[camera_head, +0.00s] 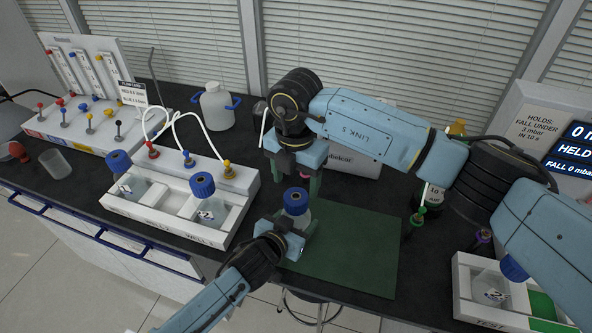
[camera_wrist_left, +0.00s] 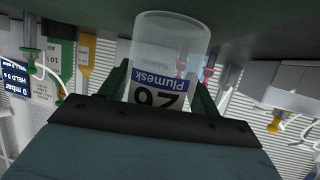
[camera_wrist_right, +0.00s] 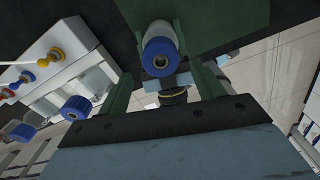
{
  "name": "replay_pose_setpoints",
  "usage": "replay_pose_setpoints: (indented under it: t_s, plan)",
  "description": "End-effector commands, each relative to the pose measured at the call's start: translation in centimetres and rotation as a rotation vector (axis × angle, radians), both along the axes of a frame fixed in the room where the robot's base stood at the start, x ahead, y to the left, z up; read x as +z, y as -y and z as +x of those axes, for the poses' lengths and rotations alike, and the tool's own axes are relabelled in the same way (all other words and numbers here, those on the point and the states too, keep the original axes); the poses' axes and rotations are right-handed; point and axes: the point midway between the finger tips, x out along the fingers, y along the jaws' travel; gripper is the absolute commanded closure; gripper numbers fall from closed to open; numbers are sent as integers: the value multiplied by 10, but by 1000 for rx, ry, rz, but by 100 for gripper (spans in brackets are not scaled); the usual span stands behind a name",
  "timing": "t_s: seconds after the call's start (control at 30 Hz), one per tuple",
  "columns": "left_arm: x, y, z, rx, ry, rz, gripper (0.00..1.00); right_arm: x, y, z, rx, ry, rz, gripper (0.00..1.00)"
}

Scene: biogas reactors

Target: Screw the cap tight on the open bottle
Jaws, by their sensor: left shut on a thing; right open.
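A clear bottle (camera_wrist_left: 168,50) with a blue-and-white label reading "Plumesk 26" is held between the green fingers of my left gripper (camera_wrist_left: 160,90). In the head view it is upright over the green mat (camera_head: 350,250), and its blue cap (camera_head: 296,200) is on top. I cannot tell how tightly the cap is seated. My right gripper (camera_head: 294,183) is open, fingers down, just behind and above the cap. In the right wrist view the cap (camera_wrist_right: 160,55), with a hollow in its top, shows between the open fingers. The left wrist view does not show the cap.
A white rack (camera_head: 225,240) at left holds two blue-capped bottles (camera_head: 203,185) (camera_head: 120,163). Another white tray (camera_head: 470,300) with a blue-capped bottle stands at lower right. A white jug (camera_head: 217,107) and a valve panel (camera_head: 90,120) are behind. The mat's right side is clear.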

Motion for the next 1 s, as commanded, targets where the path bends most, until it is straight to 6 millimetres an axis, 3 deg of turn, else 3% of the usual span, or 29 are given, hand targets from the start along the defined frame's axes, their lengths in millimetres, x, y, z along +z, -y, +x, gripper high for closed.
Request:
replay_pose_setpoints:
  t_s: [1.0]
  plan:
    - [-2, 0, -1, 0, -3, 2, 100, 14, 0, 0, 1913, 0, 0, 33]
